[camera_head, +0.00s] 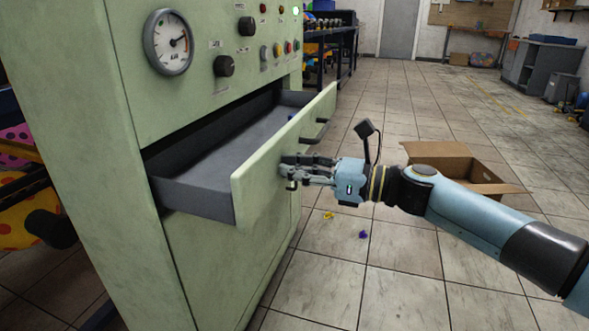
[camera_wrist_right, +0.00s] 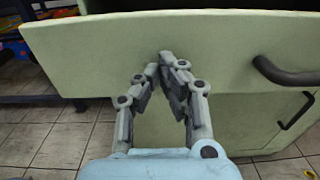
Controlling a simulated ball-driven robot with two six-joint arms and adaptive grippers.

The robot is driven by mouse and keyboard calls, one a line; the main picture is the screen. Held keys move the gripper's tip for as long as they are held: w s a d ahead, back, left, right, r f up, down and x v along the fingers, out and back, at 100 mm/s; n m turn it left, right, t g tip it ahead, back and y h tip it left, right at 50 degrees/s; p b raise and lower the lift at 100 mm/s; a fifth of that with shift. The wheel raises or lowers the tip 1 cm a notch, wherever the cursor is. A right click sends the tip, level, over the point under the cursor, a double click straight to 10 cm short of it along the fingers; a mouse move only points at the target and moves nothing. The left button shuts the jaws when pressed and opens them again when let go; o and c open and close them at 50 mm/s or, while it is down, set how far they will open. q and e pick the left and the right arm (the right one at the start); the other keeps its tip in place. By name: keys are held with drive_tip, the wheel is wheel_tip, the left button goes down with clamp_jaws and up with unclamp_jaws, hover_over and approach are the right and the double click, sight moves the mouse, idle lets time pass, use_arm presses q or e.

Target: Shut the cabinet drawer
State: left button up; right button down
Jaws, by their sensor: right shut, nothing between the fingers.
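The pale green cabinet (camera_head: 100,150) stands at the left in the head view. Its drawer (camera_head: 265,170) is pulled well out, and its grey inside shows. A small blue thing lies near the drawer's far end. My right gripper (camera_head: 287,170) is shut and empty, with its fingertips at the drawer's front panel, beside a dark handle (camera_head: 316,135). In the right wrist view the fingertips (camera_wrist_right: 165,60) overlap the green drawer front (camera_wrist_right: 100,50), left of the dark handle (camera_wrist_right: 285,75). I cannot tell for sure whether they touch it. My left gripper is not in view.
An open cardboard box (camera_head: 440,150) stands on the tiled floor behind my right arm. A small yellow piece (camera_head: 328,215) and a purple piece (camera_head: 363,234) lie on the floor below the gripper. The floor beyond is mostly clear.

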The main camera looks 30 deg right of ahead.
approach(217, 172)
drive_tip(key=w+a+r, duration=0.1)
drive_tip(key=w+r, duration=0.1)
drive_tip(key=w+a+r, duration=0.1)
drive_tip(key=r, duration=0.1)
drive_tip(key=shift+a+p, duration=0.3)
drive_tip(key=shift+a, duration=0.05)
drive_tip(key=x, duration=0.5)
drive_tip(key=shift+f, duration=0.15)
drive_tip(key=shift+w+a, duration=0.3)
drive_tip(key=shift+w, duration=0.05)
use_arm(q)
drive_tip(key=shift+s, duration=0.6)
use_arm(e)
drive_tip(key=shift+w+a, duration=0.1)
